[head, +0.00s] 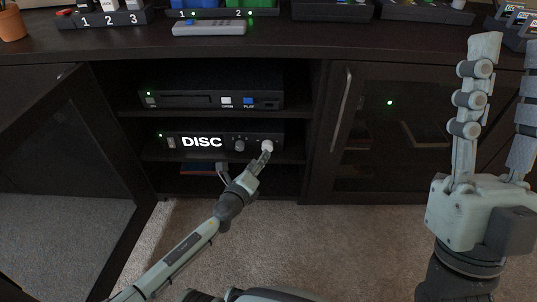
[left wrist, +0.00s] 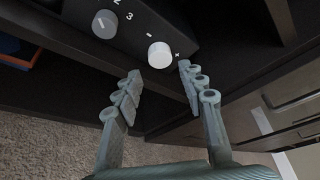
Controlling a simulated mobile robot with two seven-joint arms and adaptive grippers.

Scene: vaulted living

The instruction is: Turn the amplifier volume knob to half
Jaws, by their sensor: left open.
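The amplifier (head: 213,142) sits on the middle shelf of the dark cabinet and its display reads "DISC". Its white volume knob (head: 267,146) is at the right end of the front. In the left wrist view the volume knob (left wrist: 159,55) lies between minus and plus marks. A grey selector knob (left wrist: 105,24) is to its left, beside the numbers 2 and 3. My left gripper (head: 264,153) is at the volume knob in the head view. In the left wrist view its open fingers (left wrist: 160,75) point at the knob, one on each side, apart from it. My right gripper (head: 504,45) is raised at the right, fingers apart.
A disc player (head: 210,97) is on the shelf above the amplifier. The left cabinet door (head: 70,150) stands open; the right glass door (head: 365,130) is shut. A remote (head: 209,28) and trays lie on the cabinet top. Carpet (head: 330,240) in front is clear.

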